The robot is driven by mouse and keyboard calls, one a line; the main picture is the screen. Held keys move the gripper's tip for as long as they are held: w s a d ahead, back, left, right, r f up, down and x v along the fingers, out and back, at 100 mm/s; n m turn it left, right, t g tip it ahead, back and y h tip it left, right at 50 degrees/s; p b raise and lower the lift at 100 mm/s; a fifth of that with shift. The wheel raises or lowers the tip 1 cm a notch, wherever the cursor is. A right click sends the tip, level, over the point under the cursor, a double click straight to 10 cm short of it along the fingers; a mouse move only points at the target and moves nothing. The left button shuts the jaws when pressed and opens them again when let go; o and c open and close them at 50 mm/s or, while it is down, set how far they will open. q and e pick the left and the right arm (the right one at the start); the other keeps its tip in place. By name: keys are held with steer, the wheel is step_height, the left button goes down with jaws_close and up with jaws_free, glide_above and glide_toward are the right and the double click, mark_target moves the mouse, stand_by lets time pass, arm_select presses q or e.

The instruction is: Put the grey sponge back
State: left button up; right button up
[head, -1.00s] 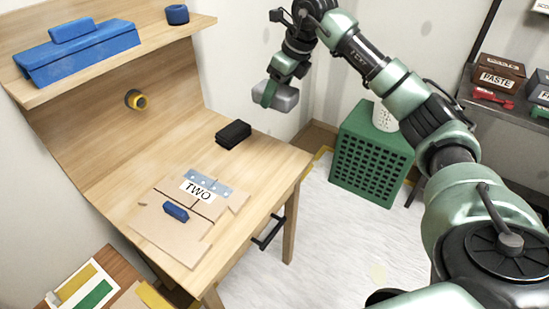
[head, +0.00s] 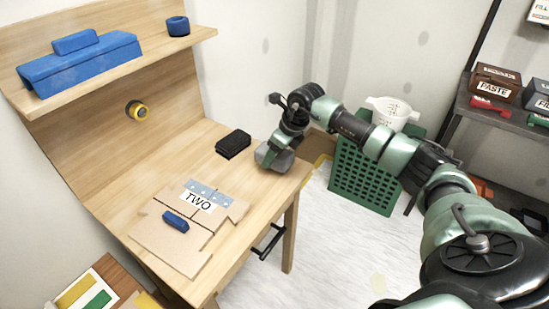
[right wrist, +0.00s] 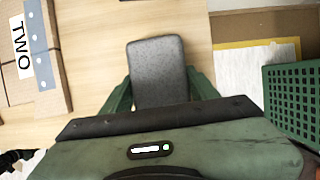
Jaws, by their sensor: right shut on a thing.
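The grey sponge (head: 279,160) is at the right end of the wooden table (head: 225,260), near its edge. My right gripper (head: 268,157) is shut on it, and the arm comes down from the right. In the right wrist view the sponge (right wrist: 158,70) sits between the two green fingers (right wrist: 158,95), with the table's wood around its upper part. Whether its underside touches the table I cannot tell. My left gripper does not show in the head view.
A black block (head: 233,143) lies just left of the sponge. A cardboard piece (head: 165,240) with a TWO label (head: 198,201) and a blue block (head: 176,221) lie at the table's front. A shelf (head: 110,70) runs above. A green crate (head: 365,180) stands beyond the table's right edge.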

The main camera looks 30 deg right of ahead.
steer(key=shift+f, duration=0.95)
steer(key=shift+f, duration=0.1)
steer(key=shift+f, duration=0.25)
steer(key=o, duration=1.4)
steer(key=shift+r, duration=0.1)
